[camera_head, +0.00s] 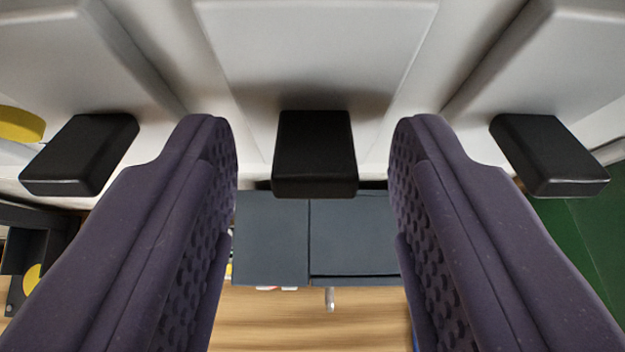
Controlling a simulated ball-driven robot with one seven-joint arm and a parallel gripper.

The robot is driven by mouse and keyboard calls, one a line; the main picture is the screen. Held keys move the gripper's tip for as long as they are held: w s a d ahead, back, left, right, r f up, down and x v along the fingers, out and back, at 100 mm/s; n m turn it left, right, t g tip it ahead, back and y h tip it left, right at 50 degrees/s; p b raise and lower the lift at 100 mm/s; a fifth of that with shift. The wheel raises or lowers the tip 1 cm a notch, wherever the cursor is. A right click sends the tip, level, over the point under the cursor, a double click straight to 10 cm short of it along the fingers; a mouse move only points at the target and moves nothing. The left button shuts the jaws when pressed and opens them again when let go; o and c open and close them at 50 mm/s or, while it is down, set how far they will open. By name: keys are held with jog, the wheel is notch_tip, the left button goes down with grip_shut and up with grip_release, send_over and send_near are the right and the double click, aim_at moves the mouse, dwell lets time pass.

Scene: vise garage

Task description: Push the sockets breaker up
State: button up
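Three black breaker switches stick out from a light grey panel (320,40): a left one (80,155), a middle one (315,155) and a right one (550,155). No label shows, so I cannot tell which is the sockets breaker. My gripper (312,125) is open, with its two dark purple fingers spread wide on either side of the middle switch. There is a clear gap between that switch and each finger, and nothing is held.
Below the panel is a dark blue-grey cabinet (270,240) over a wooden surface (290,325). A green surface (590,235) is at the right. A yellow round thing (20,124) and dark shelving (45,220) are at the left.

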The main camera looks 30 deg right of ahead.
jog(key=b+v, duration=0.1)
jog(key=v, duration=0.6)
jog(key=shift+s+a+r+b, duration=0.15)
jog(key=shift+s+a+b, duration=0.1)
jog(key=shift+b, duration=0.1)
